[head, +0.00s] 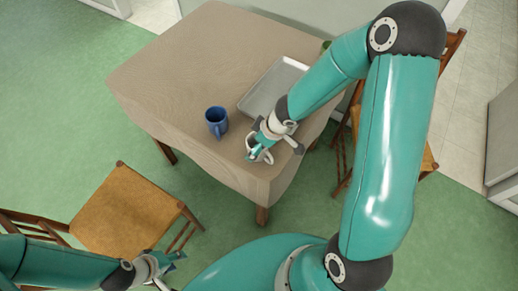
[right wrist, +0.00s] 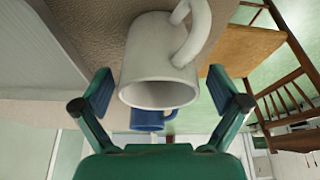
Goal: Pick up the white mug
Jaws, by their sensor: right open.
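The white mug (right wrist: 160,62) fills the middle of the right wrist view, with its rim towards the camera and its handle at the upper right. My right gripper (right wrist: 160,92) is open, with one finger on each side of the mug; I cannot tell whether either finger touches it. In the head view my right gripper (head: 258,152) is low over the near right part of the table, and it largely hides the mug. My left gripper (head: 172,262) is at the lower left, away from the table, and its finger gap is unclear.
A blue mug (head: 216,121) stands on the table (head: 180,65), left of my right gripper; it also shows behind the white mug (right wrist: 150,119). A grey tray (head: 262,88) lies behind. Wooden chairs stand left (head: 125,212) and right (head: 428,160). The table's far left is clear.

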